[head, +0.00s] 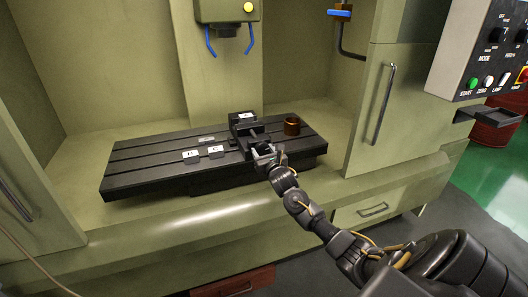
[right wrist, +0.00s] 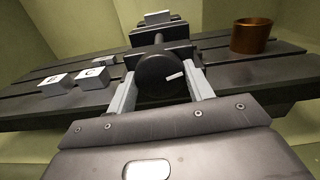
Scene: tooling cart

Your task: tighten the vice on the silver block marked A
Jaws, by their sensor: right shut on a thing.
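The black vice (head: 243,126) stands on the slotted machine table, and it also shows in the right wrist view (right wrist: 180,52). A silver block (head: 245,116) with a pale marked top sits at the vice's far end; its letter is too small to read, and it shows in the right wrist view (right wrist: 157,17). My right gripper (head: 264,152) is shut on the vice's round dark knob (right wrist: 158,75), one finger on each side. A white mark on the knob points right and slightly up. My left gripper is not in view.
Two silver blocks, B (right wrist: 55,84) and C (right wrist: 92,77), stand left of the vice. A small flat silver piece (head: 206,139) lies behind them. A copper-coloured cup (head: 292,125) stands on the table (head: 130,178) right of the vice. The spindle head (head: 227,12) hangs above.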

